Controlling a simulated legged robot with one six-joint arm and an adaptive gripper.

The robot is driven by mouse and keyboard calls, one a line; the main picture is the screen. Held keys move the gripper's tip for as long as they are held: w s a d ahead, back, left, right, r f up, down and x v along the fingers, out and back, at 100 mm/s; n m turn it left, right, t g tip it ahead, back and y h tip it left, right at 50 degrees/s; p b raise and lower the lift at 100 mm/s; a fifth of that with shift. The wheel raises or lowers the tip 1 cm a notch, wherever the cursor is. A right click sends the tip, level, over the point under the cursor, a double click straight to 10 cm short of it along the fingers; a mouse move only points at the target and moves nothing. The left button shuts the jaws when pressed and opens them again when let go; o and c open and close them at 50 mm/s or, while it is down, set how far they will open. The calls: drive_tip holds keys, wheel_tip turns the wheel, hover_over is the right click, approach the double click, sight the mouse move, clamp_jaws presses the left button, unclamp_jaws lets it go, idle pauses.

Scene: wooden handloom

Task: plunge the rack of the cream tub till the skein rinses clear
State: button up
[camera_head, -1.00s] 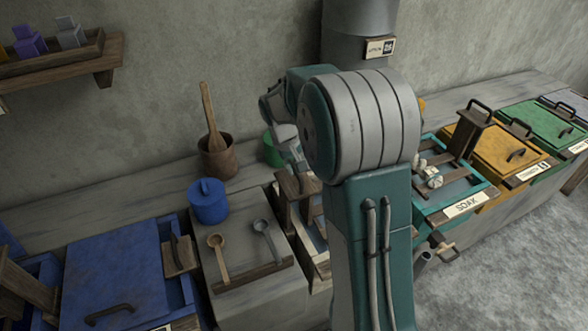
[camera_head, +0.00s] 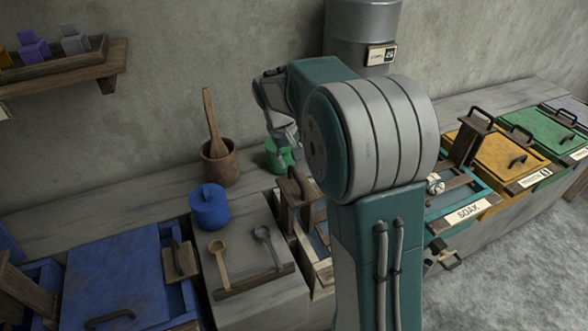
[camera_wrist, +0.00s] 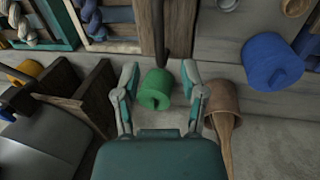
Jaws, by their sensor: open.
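The cream tub (camera_head: 317,272) stands right of the grey spoon counter, mostly hidden behind my arm. Its upright wooden rack post with a dark handle (camera_head: 296,187) rises at its back. In the wrist view the cream tub (camera_wrist: 107,45) is at the top, with a blue skein (camera_wrist: 94,14) in it. The rack's wooden board and dark handle (camera_wrist: 158,28) show beside it. My gripper (camera_wrist: 160,80) is open and empty, apart from the handle, its fingers on either side of a green pot (camera_wrist: 154,92) in the picture. The water's colour is hard to tell.
A wooden cup (camera_head: 218,162) with a stirring stick and a blue lidded pot (camera_head: 208,208) stand to the left. Two ladles (camera_head: 219,262) lie on the counter. The teal SOAK tub (camera_head: 484,206) is to the right. A grey cylinder (camera_head: 362,30) hangs behind.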

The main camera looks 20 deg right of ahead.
sight(296, 174)
drive_tip(key=r, duration=0.3)
drive_tip(key=a+r, duration=0.1)
drive_tip(key=r, duration=0.1)
drive_tip(key=shift+a+r, duration=0.15)
drive_tip(key=shift+r, duration=0.25)
drive_tip(key=d+f, duration=0.1)
drive_tip(key=f, duration=0.6)
drive_tip(key=d+f, duration=0.1)
drive_tip(key=f, duration=0.3)
drive_tip(key=shift+w+d+f, duration=0.2)
drive_tip(key=shift+d+f, duration=0.1)
drive_tip(key=shift+f, duration=0.05)
clamp_jaws()
